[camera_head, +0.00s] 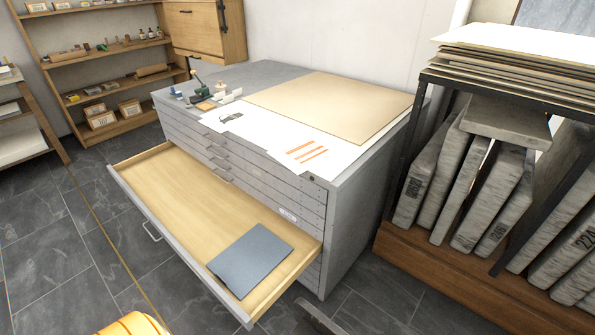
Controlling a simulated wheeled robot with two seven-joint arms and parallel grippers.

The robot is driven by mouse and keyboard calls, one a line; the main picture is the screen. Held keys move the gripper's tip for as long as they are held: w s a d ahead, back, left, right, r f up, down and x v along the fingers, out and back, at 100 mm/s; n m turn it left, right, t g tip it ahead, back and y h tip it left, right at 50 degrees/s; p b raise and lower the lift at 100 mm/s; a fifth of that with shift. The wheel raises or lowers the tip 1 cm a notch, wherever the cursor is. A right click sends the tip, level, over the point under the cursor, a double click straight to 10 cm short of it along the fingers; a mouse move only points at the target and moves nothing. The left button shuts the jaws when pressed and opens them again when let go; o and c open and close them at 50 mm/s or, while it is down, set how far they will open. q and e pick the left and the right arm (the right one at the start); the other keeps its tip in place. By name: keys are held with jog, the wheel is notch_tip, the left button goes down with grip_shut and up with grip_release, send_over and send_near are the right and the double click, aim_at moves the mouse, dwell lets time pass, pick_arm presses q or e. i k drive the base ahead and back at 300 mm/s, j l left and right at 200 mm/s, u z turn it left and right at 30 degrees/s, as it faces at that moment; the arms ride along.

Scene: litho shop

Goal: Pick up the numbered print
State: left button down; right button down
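A flat-file cabinet (345,215) stands in the middle with one wide drawer (175,195) pulled open. A blue-grey rectangular sheet or folder (250,258) lies flat in the drawer's near right corner; the rest of the drawer is bare. On the cabinet top lies white paper (262,132) with orange stripes (306,152) near the front right corner. I cannot read a number on either, so I cannot tell which is the numbered print.
A large tan board (335,105) and small tools (205,92) lie on the cabinet top. A rack of numbered stone slabs (465,195) stands at right, with stacked sheets (520,55) above. Shelves (95,65) stand at the back left. The tiled floor left of the drawer is mostly clear.

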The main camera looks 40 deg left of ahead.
aim_at(300, 154)
jog(key=j+z, duration=0.1)
jog(key=j, duration=0.5)
jog(key=j+z, duration=0.1)
jog(key=j, duration=0.5)
jog(key=k+j+z, duration=0.1)
jog(key=j, duration=0.45)
jog(key=k+j+z, duration=0.1)
jog(key=j, duration=0.5)
